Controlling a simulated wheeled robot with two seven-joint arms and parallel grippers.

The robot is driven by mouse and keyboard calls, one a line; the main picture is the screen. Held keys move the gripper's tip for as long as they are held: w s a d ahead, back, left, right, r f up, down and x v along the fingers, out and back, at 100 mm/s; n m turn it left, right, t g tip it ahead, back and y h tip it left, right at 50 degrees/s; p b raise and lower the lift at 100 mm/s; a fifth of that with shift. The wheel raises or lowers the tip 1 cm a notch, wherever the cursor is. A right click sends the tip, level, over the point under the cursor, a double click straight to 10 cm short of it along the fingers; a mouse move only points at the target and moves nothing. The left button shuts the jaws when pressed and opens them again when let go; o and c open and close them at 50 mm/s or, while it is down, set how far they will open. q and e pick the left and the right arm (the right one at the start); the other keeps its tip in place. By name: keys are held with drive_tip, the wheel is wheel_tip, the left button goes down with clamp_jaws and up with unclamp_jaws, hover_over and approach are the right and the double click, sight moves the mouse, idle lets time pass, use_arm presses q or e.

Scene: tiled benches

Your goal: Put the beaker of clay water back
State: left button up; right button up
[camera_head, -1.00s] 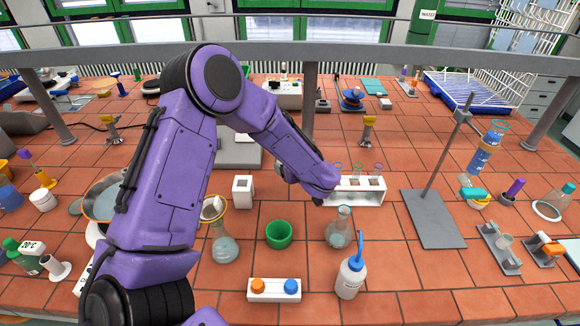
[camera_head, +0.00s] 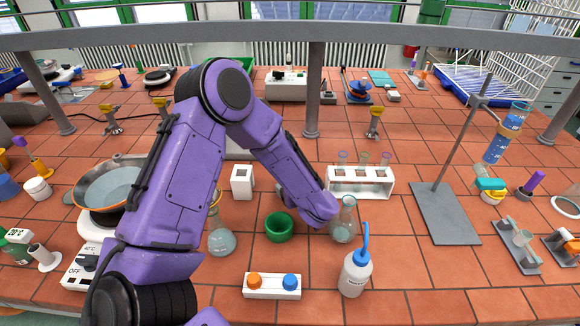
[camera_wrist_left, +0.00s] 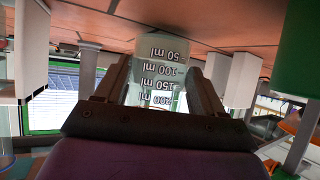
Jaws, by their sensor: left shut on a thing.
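A clear beaker (camera_wrist_left: 158,65) with white graduation marks from 50 to 200 ml shows in the left wrist view, which is upside down. My left gripper (camera_wrist_left: 157,92) is shut on it, one dark finger on each side. The beaker's base faces the tiled bench (camera_wrist_left: 200,20); I cannot tell whether it touches. My right gripper is in neither view.
Close around my wrist stand a white test-tube rack (camera_head: 360,182), an erlenmeyer flask (camera_head: 343,222), a green bowl (camera_head: 279,227) and a white block (camera_head: 242,182). A wash bottle (camera_head: 355,273) stands in front.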

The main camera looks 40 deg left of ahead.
use_arm(q)
drive_tip(key=shift+r, duration=0.1)
drive_tip(key=shift+d, duration=0.1)
drive_tip(key=shift+f+b, duration=0.3)
drive_tip(key=shift+f, duration=0.3)
drive_tip(key=o, duration=1.8)
drive_tip(key=shift+c, duration=0.2)
